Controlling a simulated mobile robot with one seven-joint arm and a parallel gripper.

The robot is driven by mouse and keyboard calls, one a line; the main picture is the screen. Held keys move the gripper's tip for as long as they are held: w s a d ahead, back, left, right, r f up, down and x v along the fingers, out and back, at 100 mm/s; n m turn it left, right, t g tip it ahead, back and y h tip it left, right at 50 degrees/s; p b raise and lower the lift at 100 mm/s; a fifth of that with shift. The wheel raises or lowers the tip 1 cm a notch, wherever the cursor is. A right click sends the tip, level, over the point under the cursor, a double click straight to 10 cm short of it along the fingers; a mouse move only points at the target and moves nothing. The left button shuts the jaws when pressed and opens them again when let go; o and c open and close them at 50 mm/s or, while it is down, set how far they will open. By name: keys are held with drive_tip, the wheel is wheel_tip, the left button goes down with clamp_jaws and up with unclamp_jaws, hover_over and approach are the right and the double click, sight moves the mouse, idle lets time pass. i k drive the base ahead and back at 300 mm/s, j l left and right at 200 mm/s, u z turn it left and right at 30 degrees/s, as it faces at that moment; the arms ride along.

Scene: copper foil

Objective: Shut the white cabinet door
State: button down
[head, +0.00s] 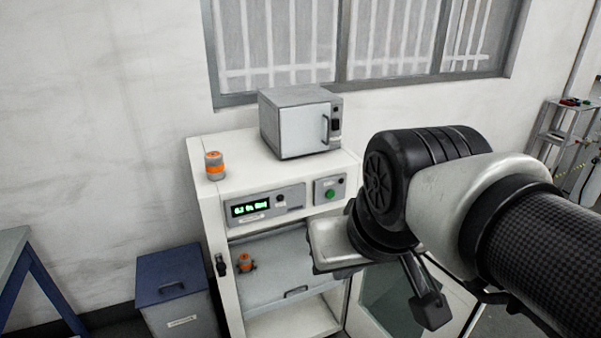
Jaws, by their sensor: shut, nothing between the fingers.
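The white cabinet (212,215) stands against the wall, with its front compartment exposed. Its white-framed glass door (362,320) stands open, swung out at the right side of the opening. My arm hides much of the door's upper part. My gripper (430,310) hangs from the wrist in front of the door glass, shut and empty. Its dark tip overlaps the door in the picture; I cannot tell whether it touches. A dark latch (221,265) sits on the cabinet's left front post.
A grey oven (297,125) and an orange-and-grey jar (214,166) stand on the cabinet top. Another orange jar (245,262) sits inside on a grey shelf (268,285). A blue-lidded bin (172,275) stands at left. A rack (570,125) stands far right.

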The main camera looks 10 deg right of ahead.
sight(466, 310)
drive_tip(key=k+l, duration=0.1)
drive_tip(key=l, duration=3.4)
drive_tip(key=l+u, duration=0.2)
drive_tip(key=l, duration=0.3)
drive_tip(key=k+l+u, duration=0.2)
drive_tip(key=l, duration=0.3)
drive_tip(key=i+u, duration=0.1)
drive_tip(key=u, duration=0.9)
drive_tip(key=i+j+z, duration=0.1)
drive_tip(key=z, duration=0.45)
drive_tip(key=i+u, duration=0.2)
drive_tip(key=k+l, duration=0.05)
drive_tip(key=k, duration=0.05)
